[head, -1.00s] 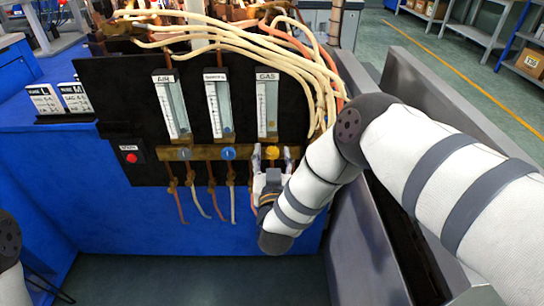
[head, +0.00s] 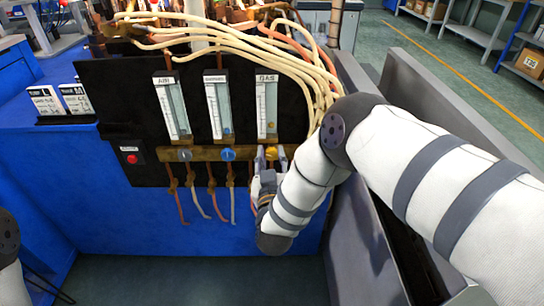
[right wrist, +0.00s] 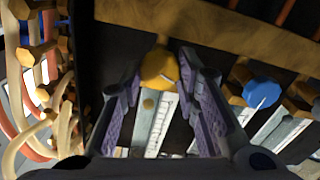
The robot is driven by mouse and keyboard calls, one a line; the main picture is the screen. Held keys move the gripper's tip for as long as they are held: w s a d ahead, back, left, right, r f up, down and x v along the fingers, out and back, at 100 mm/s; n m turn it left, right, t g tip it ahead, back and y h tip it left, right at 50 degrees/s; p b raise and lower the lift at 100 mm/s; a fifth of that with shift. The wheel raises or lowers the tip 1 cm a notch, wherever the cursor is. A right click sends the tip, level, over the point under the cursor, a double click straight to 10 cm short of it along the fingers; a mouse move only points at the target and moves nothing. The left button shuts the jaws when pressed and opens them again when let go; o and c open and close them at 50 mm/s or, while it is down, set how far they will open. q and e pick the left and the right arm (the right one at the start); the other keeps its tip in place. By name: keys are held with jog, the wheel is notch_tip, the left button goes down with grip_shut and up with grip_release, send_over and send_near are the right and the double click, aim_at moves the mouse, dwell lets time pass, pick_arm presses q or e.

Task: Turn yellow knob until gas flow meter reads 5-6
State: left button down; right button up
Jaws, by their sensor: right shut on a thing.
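The yellow knob (head: 272,153) sits on the brass bar under the gas flow meter (head: 267,105), at the right of the panel. My right gripper (head: 271,153) has its fingers on either side of this knob and is shut on it. In the right wrist view the yellow knob (right wrist: 160,68) shows between the purple-grey fingertips (right wrist: 163,70). The gas meter's scale is too small to read in the head view. My left gripper is out of view; only a bit of my left arm shows at the lower left.
A red button (head: 131,158) is at the panel's left. Pale hoses (head: 250,52) arch above the panel, and a grey metal bin wall (head: 365,215) stands close on the right.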

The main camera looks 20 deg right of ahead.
jog(key=n, duration=0.3)
jog(key=shift+a+n, duration=0.1)
jog(key=shift+n, duration=0.3)
jog(key=n, duration=0.3)
jog(key=shift+f+n, duration=0.15)
jog(key=shift+n, duration=0.15)
jog(key=n, duration=0.4)
jog(key=shift+f+n, duration=0.1)
jog(key=shift+n, duration=0.2)
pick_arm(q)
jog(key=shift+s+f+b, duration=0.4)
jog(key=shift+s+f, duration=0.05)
pick_arm(e)
jog(key=n, duration=0.4)
jog(key=o, duration=1.1)
jog(key=shift+o, duration=0.2)
